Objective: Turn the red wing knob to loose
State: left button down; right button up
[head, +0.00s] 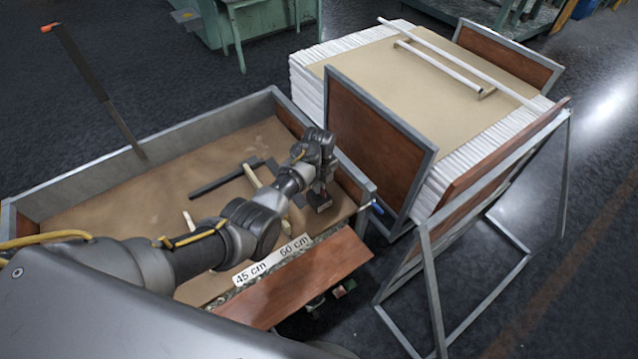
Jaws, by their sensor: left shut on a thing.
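My left arm reaches in from the lower left over the wood-lined bin (190,130). My left gripper (319,197) points down at the bin's right end, beside the brown end panel. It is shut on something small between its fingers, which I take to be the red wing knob. The knob itself is hidden by the gripper and wrist, so I cannot make out its angle. A dark bar (222,180) and pale wooden pieces lie in the bin left of the gripper. White labels reading 45 cm (250,273) and 60 cm (294,246) sit along the front edge. My right gripper is not in view.
A brown sloping board (305,280) lies in front of the labels. A metal-framed rack (480,200) stands at right. A dark rod (95,85) leans at the bin's back wall.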

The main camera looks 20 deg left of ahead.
pick_arm(q)
jog(key=n, duration=0.1)
jog(key=n+p, duration=0.1)
jog(key=n, duration=0.1)
jog(key=shift+r+p, duration=0.25)
jog(key=shift+p, duration=0.05)
jog(key=n+p, duration=0.1)
jog(key=n, duration=0.3)
jog(key=n+p, duration=0.1)
jog(key=n, duration=0.3)
jog(key=shift+w+n, duration=0.1)
jog(key=shift+n, duration=0.2)
jog(key=n, duration=0.4)
jog(key=shift+p, duration=0.35)
jog(key=shift+w+n, duration=0.1)
jog(key=shift+n, duration=0.2)
jog(key=c, duration=1.7)
grip_release()
jog(key=shift+d, duration=0.1)
jog(key=shift+o, duration=0.9)
jog(key=shift+f, duration=0.1)
jog(key=shift+s, duration=0.2)
notch_tip(320, 180, up, 11)
jog(key=p, duration=0.1)
